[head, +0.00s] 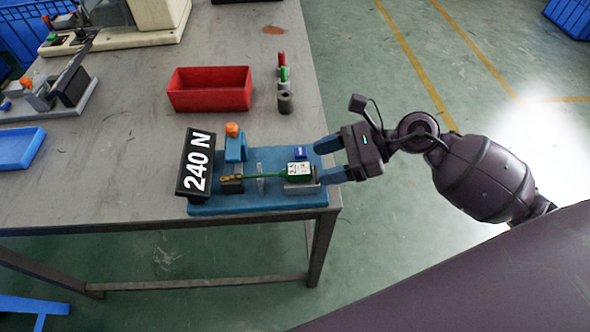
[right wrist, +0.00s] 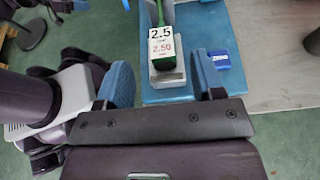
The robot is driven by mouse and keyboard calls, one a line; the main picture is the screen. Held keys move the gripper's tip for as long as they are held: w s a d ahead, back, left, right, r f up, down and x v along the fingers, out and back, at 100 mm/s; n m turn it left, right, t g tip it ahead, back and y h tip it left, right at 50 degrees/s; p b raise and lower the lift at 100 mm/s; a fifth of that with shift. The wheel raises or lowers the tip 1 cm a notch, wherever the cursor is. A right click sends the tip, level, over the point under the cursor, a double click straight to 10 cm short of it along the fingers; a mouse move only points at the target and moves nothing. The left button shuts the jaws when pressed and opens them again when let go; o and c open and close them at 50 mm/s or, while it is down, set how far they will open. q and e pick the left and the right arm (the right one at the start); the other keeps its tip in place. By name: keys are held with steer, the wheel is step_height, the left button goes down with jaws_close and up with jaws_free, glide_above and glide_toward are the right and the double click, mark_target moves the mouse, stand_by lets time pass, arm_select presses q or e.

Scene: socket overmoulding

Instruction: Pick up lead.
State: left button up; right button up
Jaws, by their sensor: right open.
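The lead is a green wire (head: 265,175) lying across the blue fixture (head: 230,207), with a brass-coloured terminal at its left end. A white label marked 2.5 (head: 299,169) is at its right end, above a grey block. In the right wrist view the lead (right wrist: 160,13) and label are at top centre. My right gripper (head: 322,160) is open and empty at the fixture's right end. Its fingers (right wrist: 159,62) show either side of the labelled end, short of it; contact is not visible. My left gripper is not in view.
A red bin (head: 209,90), coloured cylinders (head: 283,77) and a blue tray (head: 18,148) are on the table (head: 120,180). Open floor lies to the right.

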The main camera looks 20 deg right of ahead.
mark_target(296, 169)
steer(key=shift+x, duration=2.8)
steer(key=shift+w+r, duration=0.1)
steer(key=shift+c, duration=0.2)
steer(key=shift+r, duration=0.1)
steer(key=c, duration=1)
